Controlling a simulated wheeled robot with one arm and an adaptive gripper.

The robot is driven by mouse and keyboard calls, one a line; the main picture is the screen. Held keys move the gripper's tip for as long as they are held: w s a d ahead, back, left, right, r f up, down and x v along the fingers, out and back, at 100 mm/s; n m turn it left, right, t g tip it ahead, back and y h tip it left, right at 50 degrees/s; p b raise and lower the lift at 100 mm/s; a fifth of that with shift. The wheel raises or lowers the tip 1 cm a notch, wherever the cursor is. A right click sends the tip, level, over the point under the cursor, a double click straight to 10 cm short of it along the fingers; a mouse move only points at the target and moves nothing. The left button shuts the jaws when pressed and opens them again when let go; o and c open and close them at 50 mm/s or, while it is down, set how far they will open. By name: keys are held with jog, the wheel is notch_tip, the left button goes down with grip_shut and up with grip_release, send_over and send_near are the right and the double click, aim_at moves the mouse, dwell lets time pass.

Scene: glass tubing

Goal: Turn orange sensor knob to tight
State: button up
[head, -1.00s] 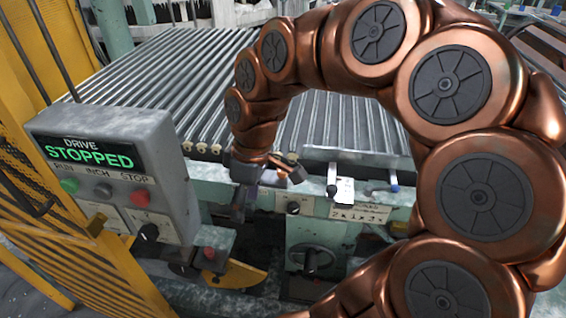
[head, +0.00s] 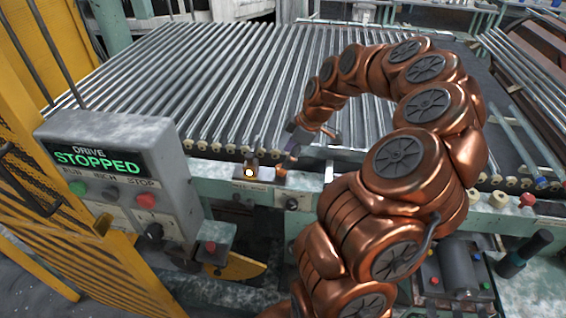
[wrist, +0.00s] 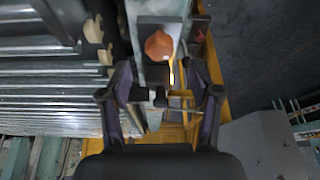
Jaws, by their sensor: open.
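The orange sensor knob (head: 281,173) sits at the right end of a small sensor box (head: 262,178) on the front rail, beside a lit lamp (head: 249,172). In the wrist view the knob (wrist: 158,45) shows as a rounded orange cap on the grey box (wrist: 160,21), ahead of my fingertips. My gripper (head: 301,148) is above and slightly right of the knob. In the wrist view my gripper (wrist: 160,78) is open, its two fingers apart with nothing held between them. The knob's pointer and markings are too small to read.
The roller conveyor (head: 200,85) lies behind the rail. A control box (head: 118,180) reading STOPPED stands at left, by a yellow guard (head: 60,250). A dark knob (head: 292,204) is on the panel below the rail. My arm hides part of the rail at right.

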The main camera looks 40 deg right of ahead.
aim_at(281, 172)
jog(key=shift+p+x, duration=0.8)
jog(key=shift+x, duration=1.7)
jog(key=c, duration=1.1)
